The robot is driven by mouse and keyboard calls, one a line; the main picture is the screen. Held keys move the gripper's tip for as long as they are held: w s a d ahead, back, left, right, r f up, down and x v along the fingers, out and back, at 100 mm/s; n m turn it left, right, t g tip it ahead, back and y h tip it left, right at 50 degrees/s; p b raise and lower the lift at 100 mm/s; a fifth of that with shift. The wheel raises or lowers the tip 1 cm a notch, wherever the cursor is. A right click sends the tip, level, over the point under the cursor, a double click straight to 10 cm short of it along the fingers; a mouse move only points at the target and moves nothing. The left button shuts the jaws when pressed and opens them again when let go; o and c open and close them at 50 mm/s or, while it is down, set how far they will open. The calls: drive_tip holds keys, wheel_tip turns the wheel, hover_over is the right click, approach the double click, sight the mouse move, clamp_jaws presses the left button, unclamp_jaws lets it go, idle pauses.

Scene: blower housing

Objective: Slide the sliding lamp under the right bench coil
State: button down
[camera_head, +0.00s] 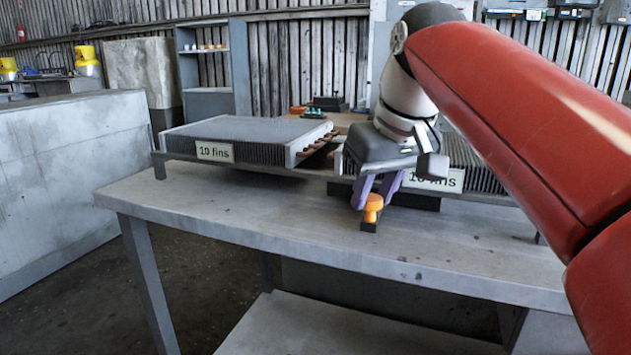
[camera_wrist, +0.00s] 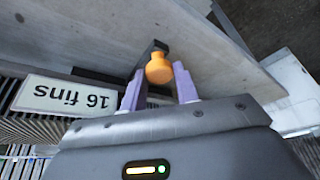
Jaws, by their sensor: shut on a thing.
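The sliding lamp shows as an orange knob (camera_head: 373,216) on a short dark base (camera_head: 370,226). It stands on the grey bench (camera_head: 230,205) in front of the right bench coil (camera_head: 468,152). My gripper (camera_head: 370,202) has purple fingers and is shut on the orange knob, which also shows between the fingertips in the wrist view (camera_wrist: 159,70). The right coil is a finned block, partly hidden behind my arm. Its label (camera_wrist: 66,95) reads "16 fins" upside down in the wrist view. A dark space shows under this coil, and how far the lamp's base reaches towards it is unclear.
A left coil (camera_head: 250,131) labelled "10 fins" lies on the same raised rail (camera_head: 270,171). The bench top in front of both coils is mostly clear. A grey wall-like block (camera_head: 70,175) stands at the left, and a shelf unit (camera_head: 208,105) stands behind.

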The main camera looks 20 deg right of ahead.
drive_tip(key=s+d, duration=0.1)
drive_tip(key=d, duration=0.1)
drive_tip(key=s+d, duration=0.4)
drive_tip(key=shift+d+p, duration=0.25)
drive_tip(key=shift+p, duration=0.05)
drive_tip(key=c, duration=1.1)
unclamp_jaws()
drive_tip(key=shift+s+d, duration=0.1)
drive_tip(key=shift+d, duration=0.05)
drive_tip(key=p+v, duration=0.1)
drive_tip(key=v, duration=0.7)
drive_tip(key=shift+p, duration=0.4)
drive_tip(key=shift+f, duration=0.1)
